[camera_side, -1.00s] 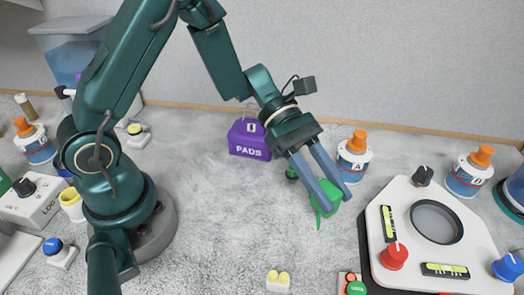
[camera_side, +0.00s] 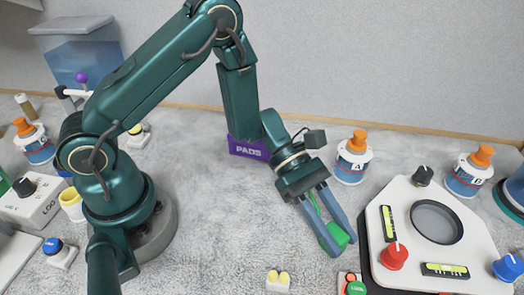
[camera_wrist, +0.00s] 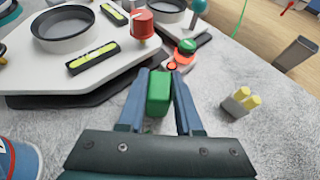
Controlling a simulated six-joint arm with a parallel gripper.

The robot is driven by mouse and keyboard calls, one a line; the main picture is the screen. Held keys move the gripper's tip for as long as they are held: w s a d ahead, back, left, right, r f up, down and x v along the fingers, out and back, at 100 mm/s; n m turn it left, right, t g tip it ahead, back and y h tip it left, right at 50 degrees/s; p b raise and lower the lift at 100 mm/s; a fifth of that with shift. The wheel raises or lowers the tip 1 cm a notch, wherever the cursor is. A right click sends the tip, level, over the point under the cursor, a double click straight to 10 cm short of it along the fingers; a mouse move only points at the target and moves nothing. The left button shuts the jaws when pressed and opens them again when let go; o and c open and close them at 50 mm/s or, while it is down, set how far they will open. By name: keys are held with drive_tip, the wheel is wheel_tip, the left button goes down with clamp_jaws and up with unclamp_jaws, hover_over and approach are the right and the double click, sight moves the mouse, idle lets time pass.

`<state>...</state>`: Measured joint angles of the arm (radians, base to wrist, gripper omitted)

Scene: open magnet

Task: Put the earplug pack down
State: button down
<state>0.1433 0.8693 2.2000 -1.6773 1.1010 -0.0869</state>
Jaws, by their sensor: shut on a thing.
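The earplug pack, a small green block (camera_side: 337,236), is between the fingertips of my gripper (camera_side: 328,232). A thin green cord shows by the fingers. In the wrist view the pack (camera_wrist: 158,92) sits upright between the two blue-grey fingers of my gripper (camera_wrist: 160,95), which are shut on it. My gripper points down and to the right, left of the white panel. I cannot tell whether the pack touches the grey table surface (camera_side: 220,225).
The white panel (camera_side: 445,268) with a round recess and knobs stands right. A green button (camera_side: 355,288) and a white block with yellow pegs (camera_side: 278,281) are in front. A white bottle (camera_side: 352,160) and purple PADS box (camera_side: 248,148) stand behind. The table left of my gripper is clear.

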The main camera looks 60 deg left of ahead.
drive_tip(key=c, duration=0.6)
unclamp_jaws()
drive_tip(key=shift+f, duration=0.1)
drive_tip(key=shift+a+r, duration=0.2)
drive_tip(key=shift+r, duration=0.05)
drive_tip(key=v, duration=1.1)
drive_tip(key=shift+s+a+r+m+t+y, duration=0.95)
drive_tip(key=shift+s+a+r+m+y, duration=0.75)
drive_tip(key=shift+m, duration=1.3)
drive_tip(key=shift+s+a+r+m+t+y, duration=1)
drive_tip(key=shift+s+m+y, duration=0.85)
drive_tip(key=shift+m+y, duration=0.95)
drive_tip(key=shift+s+a+r+m+t+y, duration=0.85)
drive_tip(key=shift+s+a+r+m+y, duration=0.85)
drive_tip(key=shift+m, duration=1.5)
